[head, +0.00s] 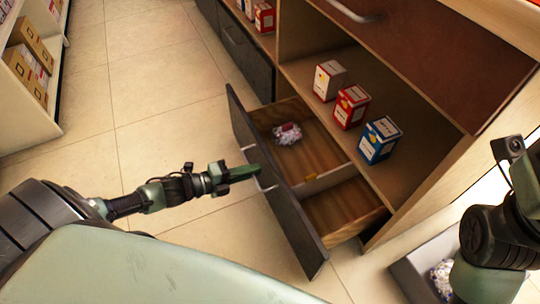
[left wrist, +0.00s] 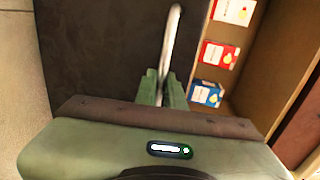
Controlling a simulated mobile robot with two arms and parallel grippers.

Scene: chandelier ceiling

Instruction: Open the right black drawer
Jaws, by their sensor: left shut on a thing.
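The right black drawer (head: 293,222) stands pulled out from the cabinet in the head view. Its wooden inside shows two compartments, with a small white and red item (head: 287,134) in the farther one. My left gripper (head: 256,172) is at the outer face of the drawer front. In the left wrist view its fingers (left wrist: 163,88) are shut on the metal drawer handle (left wrist: 173,38). The fingers hide part of the handle. My right arm shows at the right edge of the head view, but its gripper cannot be made out.
Another black drawer (head: 246,55) is shut farther left. The shelf above the open drawer holds a white and red box (head: 329,80), a red box (head: 351,107) and a blue box (head: 379,140). A grey bin (head: 413,275) is at lower right. Tiled floor (head: 150,110) is clear at left.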

